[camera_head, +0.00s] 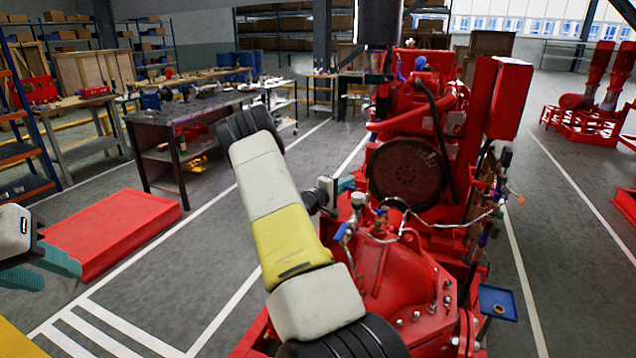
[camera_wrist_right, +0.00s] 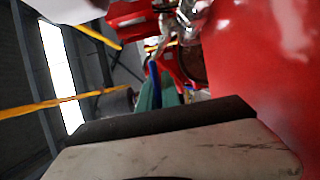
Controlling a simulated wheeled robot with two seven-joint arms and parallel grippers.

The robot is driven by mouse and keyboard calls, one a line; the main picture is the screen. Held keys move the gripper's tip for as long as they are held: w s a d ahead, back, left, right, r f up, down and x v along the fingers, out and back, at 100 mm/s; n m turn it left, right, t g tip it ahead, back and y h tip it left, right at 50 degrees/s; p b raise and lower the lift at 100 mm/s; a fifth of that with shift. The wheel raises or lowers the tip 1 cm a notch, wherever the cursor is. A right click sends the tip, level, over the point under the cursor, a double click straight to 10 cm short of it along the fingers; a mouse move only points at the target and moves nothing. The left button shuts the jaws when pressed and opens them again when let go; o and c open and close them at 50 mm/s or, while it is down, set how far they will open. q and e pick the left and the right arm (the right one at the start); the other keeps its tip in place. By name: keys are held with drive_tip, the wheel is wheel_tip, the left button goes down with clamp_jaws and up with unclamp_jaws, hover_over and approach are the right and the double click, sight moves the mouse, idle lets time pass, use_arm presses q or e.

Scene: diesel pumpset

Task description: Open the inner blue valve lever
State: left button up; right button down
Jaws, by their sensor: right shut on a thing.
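The red pump (camera_head: 385,285) stands in the middle of the head view, with small valves and pipes on top. One blue lever (camera_head: 342,232) hangs at the left valve, and another small blue lever (camera_head: 381,211) sits just to its right. My right gripper (camera_head: 347,184) is above and beside these valves, with its teal fingertips pointing right. In the right wrist view its teal fingers (camera_wrist_right: 163,92) are closed against a blue lever (camera_wrist_right: 153,72), which they partly hide. Which lever this is, I cannot tell for sure. My left gripper (camera_head: 45,270) is at the far left, empty, fingers apart.
The red engine (camera_head: 415,130) with its round grille stands behind the pump. A small blue tray (camera_head: 498,303) is at the pump's right. A red flat box (camera_head: 115,230) lies on the floor at left, with a workbench (camera_head: 190,130) behind it.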

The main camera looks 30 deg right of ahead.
idle(0.5)
drive_tip(key=shift+s+d+f+m+g+y, duration=0.1)
drive_tip(key=shift+d+m+g+y, duration=0.15)
drive_tip(key=shift+d+m+g, duration=1.1)
drive_tip(key=shift+s+d+r+m+g+y, duration=0.1)
drive_tip(key=shift+d+m+g+y, duration=0.25)
drive_tip(key=shift+m+g, duration=2)
drive_tip(key=shift+s+d+f+m+g+y, duration=0.15)
drive_tip(key=shift+d+m+g, duration=0.65)
drive_tip(key=shift+g, duration=2.2)
drive_tip(key=shift+d, duration=0.1)
drive_tip(key=c, duration=1.6)
unclamp_jaws()
drive_tip(key=shift+o, duration=0.2)
drive_tip(key=shift+w, duration=0.1)
